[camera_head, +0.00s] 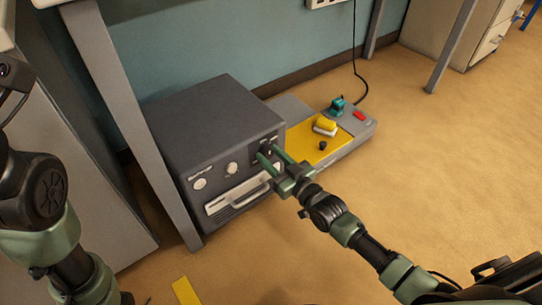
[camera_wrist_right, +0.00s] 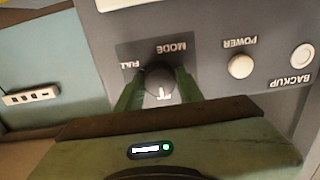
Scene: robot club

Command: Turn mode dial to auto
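The grey box-shaped machine (camera_head: 195,130) stands on the floor against the wall, its front panel facing right and toward me. In the right wrist view the panel is upside down, and the dark mode dial (camera_wrist_right: 159,77) has a white pointer mark at its lower edge. "MODE" is printed above it and "FULL" to its left; no "AUTO" label is visible. My right gripper (camera_head: 270,155) reaches the panel, its green fingers on both sides of the dial and seemingly against it. It also shows in the right wrist view (camera_wrist_right: 161,82). My left gripper is out of view.
Round white controls marked power (camera_wrist_right: 240,66) and backup (camera_wrist_right: 302,56) sit beside the dial. A yellow-topped grey unit (camera_head: 338,150) with a yellow block (camera_head: 325,124) stands right of the machine. A grey table leg (camera_head: 130,110) rises close in front. Open floor lies right.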

